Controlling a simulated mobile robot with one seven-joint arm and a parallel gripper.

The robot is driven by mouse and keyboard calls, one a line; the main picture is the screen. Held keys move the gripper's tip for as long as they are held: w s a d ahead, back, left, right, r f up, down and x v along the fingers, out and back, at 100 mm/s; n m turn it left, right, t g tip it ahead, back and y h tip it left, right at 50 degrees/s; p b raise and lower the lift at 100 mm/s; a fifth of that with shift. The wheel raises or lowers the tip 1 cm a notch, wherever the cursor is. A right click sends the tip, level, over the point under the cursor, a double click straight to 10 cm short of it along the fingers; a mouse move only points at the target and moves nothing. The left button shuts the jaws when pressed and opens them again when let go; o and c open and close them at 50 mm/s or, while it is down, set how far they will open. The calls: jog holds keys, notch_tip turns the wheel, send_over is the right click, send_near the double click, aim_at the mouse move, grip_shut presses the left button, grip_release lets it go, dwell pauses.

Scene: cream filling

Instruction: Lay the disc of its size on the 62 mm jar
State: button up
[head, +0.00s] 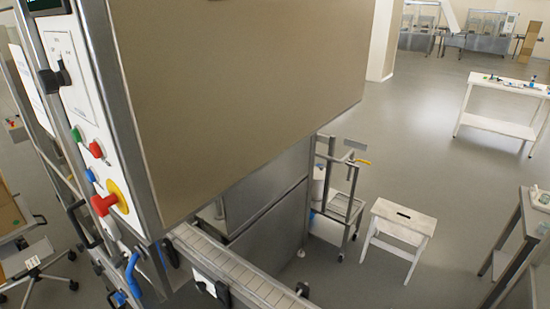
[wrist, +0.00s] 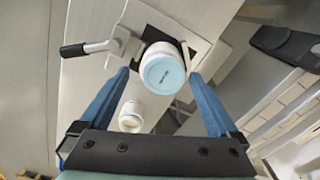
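In the wrist view, my gripper (wrist: 158,74) has two blue fingers spread wide apart, with nothing held between them. Beyond and between the fingertips stands a white jar (wrist: 150,50) with a pale blue round face (wrist: 163,74) bearing small dark print. I cannot tell whether this face is a separate disc or part of the jar. A smaller white round jar or pot (wrist: 131,115) is nearer, beside the left finger. No sizes can be read. The head view shows neither my gripper nor the jars.
A metal clamp with a black handle (wrist: 73,51) is left of the jar, on a pale plate. In the head view, a large machine with a red emergency button (head: 103,203) fills the left. A conveyor (head: 235,272), white stool (head: 400,228) and white table (head: 500,100) also show; floor between is open.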

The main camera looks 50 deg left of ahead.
jog(key=shift+w+r, duration=0.1)
jog(key=shift+r, duration=0.05)
jog(key=shift+r, duration=0.45)
notch_tip(320, 180, up, 12)
jog(key=b, duration=0.1)
jog(key=shift+b, duration=0.3)
dwell(0.3)
